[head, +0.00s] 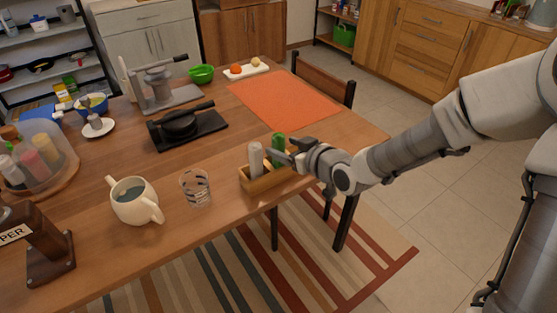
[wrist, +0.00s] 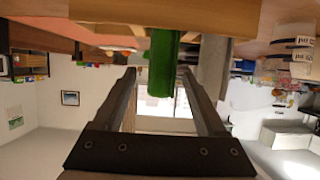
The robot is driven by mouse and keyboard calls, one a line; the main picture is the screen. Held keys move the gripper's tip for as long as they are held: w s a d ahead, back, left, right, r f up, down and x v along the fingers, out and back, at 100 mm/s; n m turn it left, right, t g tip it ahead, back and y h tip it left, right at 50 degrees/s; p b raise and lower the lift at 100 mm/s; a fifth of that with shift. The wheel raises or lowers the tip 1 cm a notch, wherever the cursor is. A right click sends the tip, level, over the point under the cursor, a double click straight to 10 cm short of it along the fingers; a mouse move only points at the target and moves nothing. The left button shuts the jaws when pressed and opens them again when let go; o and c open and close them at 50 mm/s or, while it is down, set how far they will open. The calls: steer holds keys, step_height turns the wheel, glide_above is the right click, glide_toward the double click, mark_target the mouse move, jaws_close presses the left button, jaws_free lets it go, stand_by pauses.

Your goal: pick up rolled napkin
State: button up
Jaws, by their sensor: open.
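A green upright roll (head: 277,143) and a light grey upright roll (head: 256,160) stand in a small wooden holder (head: 262,186) near the table's front edge. Both look like rolled napkins. My gripper (head: 284,156) is open beside the holder, close to the green roll, and covers part of it. In the wrist view, which is upside down, the green roll (wrist: 162,55) lies in line with the gap between my open fingers (wrist: 159,78). The grey roll (wrist: 212,65) is to its right, beyond the right finger. The gap between the fingers looks empty.
A glass (head: 196,189) and a two-handled cream mug (head: 136,202) stand left of the holder. A black press (head: 186,126) and an orange mat (head: 286,98) lie behind it. The table between the holder and the mat is mostly clear.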

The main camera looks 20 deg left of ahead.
steer(key=shift+b+x, duration=1.1)
steer(key=shift+x, duration=1.95)
steer(key=shift+s+f, duration=0.1)
jaws_close()
